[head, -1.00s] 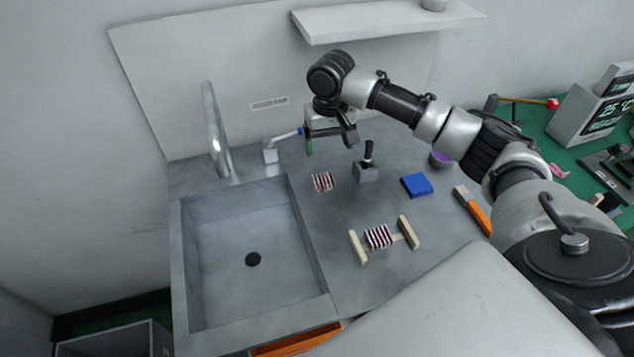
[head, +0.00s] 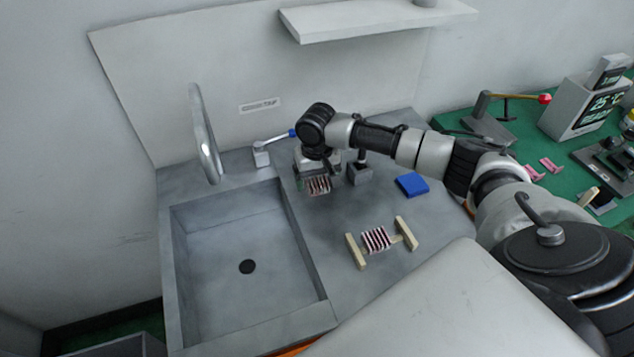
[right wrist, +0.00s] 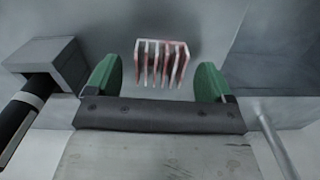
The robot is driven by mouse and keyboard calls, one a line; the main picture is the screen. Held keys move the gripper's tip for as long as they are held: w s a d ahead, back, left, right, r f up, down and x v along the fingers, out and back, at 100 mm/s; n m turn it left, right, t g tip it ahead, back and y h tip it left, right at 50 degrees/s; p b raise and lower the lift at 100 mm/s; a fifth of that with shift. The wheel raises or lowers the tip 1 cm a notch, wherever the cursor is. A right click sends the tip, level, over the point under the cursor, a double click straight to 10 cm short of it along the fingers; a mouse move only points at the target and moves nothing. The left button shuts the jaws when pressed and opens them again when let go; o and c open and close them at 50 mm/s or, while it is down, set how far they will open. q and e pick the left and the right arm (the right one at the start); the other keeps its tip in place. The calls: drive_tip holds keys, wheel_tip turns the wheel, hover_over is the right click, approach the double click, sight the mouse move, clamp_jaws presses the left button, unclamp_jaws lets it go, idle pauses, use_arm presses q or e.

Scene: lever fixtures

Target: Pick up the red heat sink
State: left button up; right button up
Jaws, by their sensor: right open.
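A red finned heat sink (head: 318,187) stands on the grey counter right of the sink, partly hidden under my right gripper (head: 317,180). In the right wrist view the heat sink (right wrist: 161,62) shows light red fins. It lies between and slightly beyond the green fingertips of the open right gripper (right wrist: 158,80), with a gap on each side. I cannot tell how high the fingers are above the counter. A second striped finned block (head: 376,239) sits between two pale wooden bars, nearer to me. My left gripper is not in view.
A grey block with a black handle (head: 359,172) stands close to the right of the gripper. A blue-tipped lever (head: 275,142) stands behind left. The sink (head: 248,225) opens at left. A blue square (head: 411,185) lies right. A shelf (head: 380,20) hangs above.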

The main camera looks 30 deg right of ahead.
drive_tip(key=shift+f, duration=0.6)
drive_tip(key=c, duration=1)
drive_tip(key=shift+r, duration=0.1)
